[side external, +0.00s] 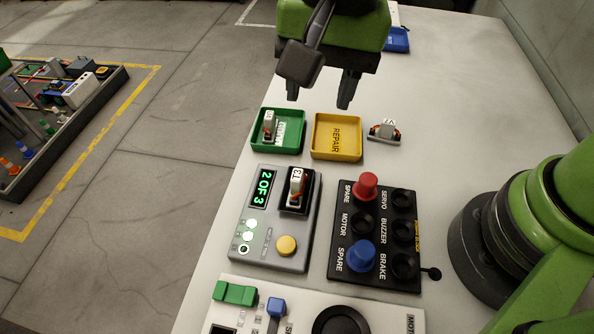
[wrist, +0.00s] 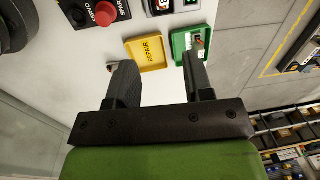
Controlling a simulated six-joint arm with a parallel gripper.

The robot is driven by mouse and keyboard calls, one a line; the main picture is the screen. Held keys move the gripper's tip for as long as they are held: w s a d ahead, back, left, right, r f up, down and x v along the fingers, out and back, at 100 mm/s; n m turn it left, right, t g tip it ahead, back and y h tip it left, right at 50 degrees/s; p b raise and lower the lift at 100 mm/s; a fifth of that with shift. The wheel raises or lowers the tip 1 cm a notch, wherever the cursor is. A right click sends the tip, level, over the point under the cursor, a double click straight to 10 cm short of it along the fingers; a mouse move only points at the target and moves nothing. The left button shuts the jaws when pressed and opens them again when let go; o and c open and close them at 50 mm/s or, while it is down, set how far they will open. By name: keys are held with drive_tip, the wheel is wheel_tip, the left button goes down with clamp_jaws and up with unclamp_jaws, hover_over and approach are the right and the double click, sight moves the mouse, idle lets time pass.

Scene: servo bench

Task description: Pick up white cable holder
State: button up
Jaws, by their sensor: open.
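Several small white blocks that look like cable holders are in view. One white cable holder (side external: 385,129) with orange-red parts at its sides sits on the bench right of the yellow tray. Another white holder (side external: 269,124) is in the green tray (side external: 254,144); it also shows in the wrist view (wrist: 198,42). A third white holder (side external: 297,183) sits in the grey tester (side external: 273,252). My gripper (side external: 318,97) is open and empty, above the bench near the trays. In the wrist view its left finger mostly hides the holder beside the yellow tray.
The yellow REPAIR tray (side external: 328,153) stands between the green tray and the loose holder. A black panel (side external: 345,258) with red and blue knobs is nearer the camera. A blue tray (side external: 398,42) lies at the back. The bench's right rear is clear.

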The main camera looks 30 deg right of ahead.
hover_over(297, 175)
drive_tip(key=shift+m+g+h, duration=0.3)
drive_tip(key=shift+g+h, duration=0.1)
drive_tip(key=f, duration=0.5)
drive_tip(key=shift+s, duration=0.2)
wheel_tip(297, 175, down, 4)
drive_tip(key=shift+r, duration=0.2)
drive_tip(key=shift+w+f, duration=0.2)
drive_tip(key=shift+f, duration=2.9)
clamp_jaws()
